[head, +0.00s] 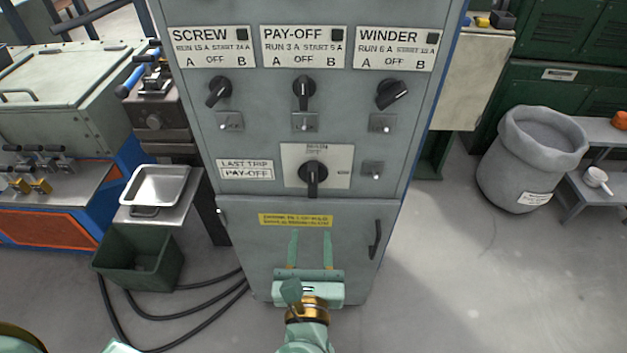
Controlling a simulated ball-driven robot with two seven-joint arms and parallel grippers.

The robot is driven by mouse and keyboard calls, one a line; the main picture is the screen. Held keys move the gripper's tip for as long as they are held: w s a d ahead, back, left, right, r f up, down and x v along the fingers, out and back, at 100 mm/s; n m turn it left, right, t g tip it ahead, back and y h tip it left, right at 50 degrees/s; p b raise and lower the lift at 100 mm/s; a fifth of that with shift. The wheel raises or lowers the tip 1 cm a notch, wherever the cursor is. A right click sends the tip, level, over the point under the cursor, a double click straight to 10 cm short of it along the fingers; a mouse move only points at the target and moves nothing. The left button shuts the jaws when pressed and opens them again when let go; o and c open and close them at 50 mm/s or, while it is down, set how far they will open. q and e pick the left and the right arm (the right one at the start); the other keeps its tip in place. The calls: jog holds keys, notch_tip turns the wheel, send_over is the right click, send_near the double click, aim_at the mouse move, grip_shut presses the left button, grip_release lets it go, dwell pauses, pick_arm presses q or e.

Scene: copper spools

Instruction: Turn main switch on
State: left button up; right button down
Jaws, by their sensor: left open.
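The grey cabinet (235,130) stands in front of me. A large black rotary switch (313,178) sits on a white plate (291,153) at the middle of its face, its handle pointing straight down. The plate's small print is too blurred to read surely; this looks like the main switch. My left gripper (310,238) is open and empty, its two green fingers apart and pointing up the picture. My right gripper does not show.
Three smaller knobs, SCREW (219,92), PAY-OFF (304,92) and WINDER (392,94), sit above the switch. A door handle (375,240) is at lower right. A green bin (140,258) and black cables lie left; a grey barrel (527,160) stands right.

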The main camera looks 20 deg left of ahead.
aim_at(312, 183)
pick_arm(q)
jog(key=b+x, duration=0.1)
jog(key=x, duration=1.3)
jog(key=shift+a+f, duration=0.1)
jog(key=shift+s, duration=0.1)
grip_shut()
